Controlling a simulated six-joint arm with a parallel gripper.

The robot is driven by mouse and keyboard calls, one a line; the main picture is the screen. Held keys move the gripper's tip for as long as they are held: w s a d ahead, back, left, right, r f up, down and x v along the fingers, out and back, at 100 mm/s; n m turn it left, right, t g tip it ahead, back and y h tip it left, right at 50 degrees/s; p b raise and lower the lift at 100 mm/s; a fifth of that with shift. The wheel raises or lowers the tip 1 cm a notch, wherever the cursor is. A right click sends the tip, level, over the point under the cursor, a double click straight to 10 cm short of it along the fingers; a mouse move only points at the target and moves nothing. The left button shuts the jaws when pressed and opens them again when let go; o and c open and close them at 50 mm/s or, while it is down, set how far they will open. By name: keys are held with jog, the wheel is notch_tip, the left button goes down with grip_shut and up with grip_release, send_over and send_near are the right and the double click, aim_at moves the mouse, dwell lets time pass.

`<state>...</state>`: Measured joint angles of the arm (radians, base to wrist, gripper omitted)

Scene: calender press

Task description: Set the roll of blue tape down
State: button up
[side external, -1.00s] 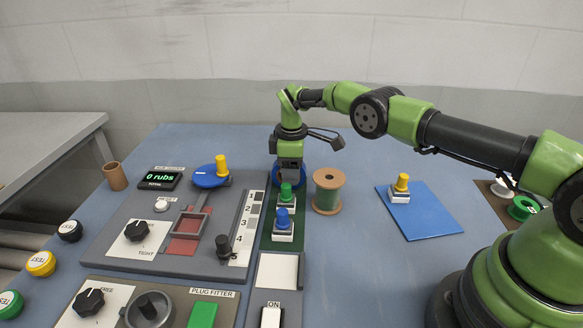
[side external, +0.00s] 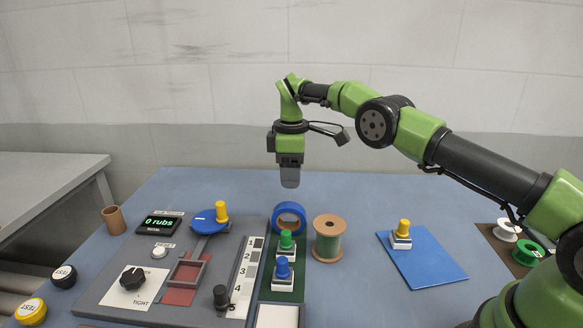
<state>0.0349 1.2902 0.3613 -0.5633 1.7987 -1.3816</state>
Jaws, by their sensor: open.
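The roll of blue tape (side external: 289,208) stands on its edge at the far end of the green strip, its hole facing the camera. It is just behind the green-topped button block (side external: 286,243) and to the left of the spool of green thread. My gripper (side external: 290,181) points down above the roll, with a visible gap between them. It is open and empty. From this side its fingers overlap, so the space between them is hidden.
The thread spool (side external: 328,238) stands close to the tape's right. A blue-topped block (side external: 283,273) sits in front. A grey panel (side external: 130,290) with knobs and a slider lies left. A blue mat (side external: 430,265) bears a yellow-topped block (side external: 402,234). The table behind the tape is clear.

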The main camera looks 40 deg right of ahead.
jog(key=shift+r, duration=0.7)
jog(key=s+a+r+m+t+y, duration=0.1)
jog(key=s+r+m+t, duration=0.15)
jog(key=s+r, duration=0.5)
jog(key=s+a+r+m+t, duration=0.1)
jog(key=s+r+m, duration=0.25)
jog(key=r, duration=0.75)
jog(key=s+f+m+t, duration=0.1)
jog(key=s+m, duration=0.1)
jog(key=s, duration=0.4)
jog(key=s+a+f+m+t, duration=0.1)
jog(key=s+m, duration=0.1)
jog(key=s, duration=0.5)
jog(key=s+a+m+t+y, duration=0.1)
jog(key=s+m, duration=0.2)
jog(key=s, duration=0.4)
jog(key=shift+s+a+f+t, duration=0.15)
jog(key=shift+s+f+t, duration=0.1)
jog(key=shift+f+t, duration=0.15)
